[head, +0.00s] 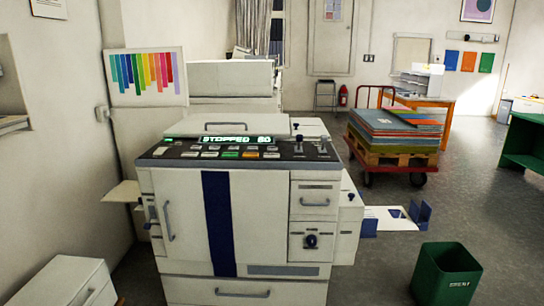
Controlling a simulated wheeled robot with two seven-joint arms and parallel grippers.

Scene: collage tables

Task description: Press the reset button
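A white printing machine (258,210) with a dark blue vertical stripe stands in front of me in the head view. Its black control panel (182,153) is on top, facing me. A lit display (238,140) on it reads "STOPPED" and what looks like "60". Below the display are rows of small pale buttons (210,148), a green button (230,154) and an orange button (249,154). The button labels are too small to read, so I cannot tell which is the reset button. Neither of my grippers is in view.
A green bin (446,275) stands on the floor at the right front. A low white cabinet (65,284) is at the left front. A cart (370,176) with stacked coloured boards stands behind right. Side trays (124,192) stick out from the machine. Floor between bin and cart is clear.

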